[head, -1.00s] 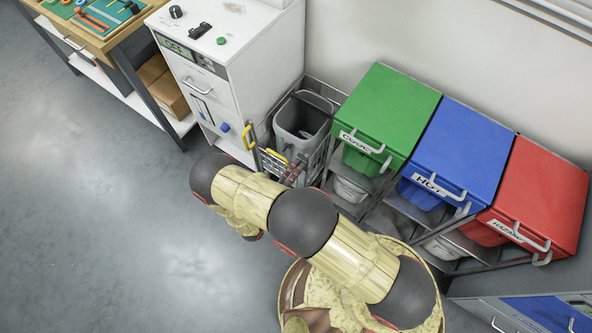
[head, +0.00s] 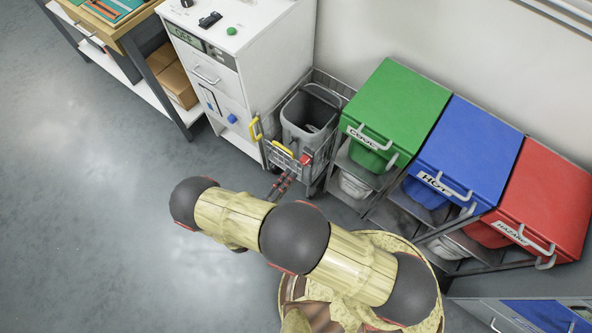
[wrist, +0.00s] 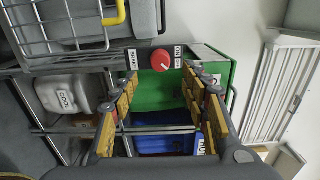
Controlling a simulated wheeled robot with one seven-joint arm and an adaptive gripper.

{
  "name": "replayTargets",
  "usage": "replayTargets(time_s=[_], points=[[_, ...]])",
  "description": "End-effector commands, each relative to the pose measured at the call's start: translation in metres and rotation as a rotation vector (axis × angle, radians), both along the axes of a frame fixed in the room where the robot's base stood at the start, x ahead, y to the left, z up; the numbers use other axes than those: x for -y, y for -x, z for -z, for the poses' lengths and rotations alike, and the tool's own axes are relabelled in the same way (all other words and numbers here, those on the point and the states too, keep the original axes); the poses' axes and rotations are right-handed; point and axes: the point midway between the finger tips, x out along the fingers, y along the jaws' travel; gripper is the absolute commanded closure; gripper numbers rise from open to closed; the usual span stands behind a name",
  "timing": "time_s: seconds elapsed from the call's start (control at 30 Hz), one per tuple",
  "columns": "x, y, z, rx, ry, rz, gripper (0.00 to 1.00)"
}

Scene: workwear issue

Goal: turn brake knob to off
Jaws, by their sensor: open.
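The brake knob (wrist: 160,60) is a round red knob on a dark plate on the cart's rail, with a BRAKE label (wrist: 132,59) on its left and a smaller white label (wrist: 178,56) on its right. Its exact turn position is unclear. In the head view the knob (head: 306,159) shows as a small red spot at the wire cart's front corner. My gripper (wrist: 160,82) is open and empty. In the wrist view the knob appears between the fingertips and beyond them, not touched. In the head view my gripper (head: 281,185) is just in front of the cart.
The wire cart (head: 284,163) holds a grey bucket (head: 308,115) and has yellow handles. A white cabinet (head: 250,50) stands left of it. Green (head: 400,100), blue (head: 468,150) and red (head: 545,195) lidded bins stand to the right. The floor at left is clear.

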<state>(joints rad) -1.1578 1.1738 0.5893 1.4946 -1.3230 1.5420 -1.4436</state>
Motion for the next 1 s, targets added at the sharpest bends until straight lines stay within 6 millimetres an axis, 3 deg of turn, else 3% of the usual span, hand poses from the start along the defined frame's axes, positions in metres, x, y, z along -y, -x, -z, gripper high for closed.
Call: replayTargets(time_s=[0.3,1.0], points=[[-0.021,0.027,0.000,0.000,-0.001,-0.001,0.54],[-0.022,0.028,0.000,0.015,-0.019,0.000,0.54]])
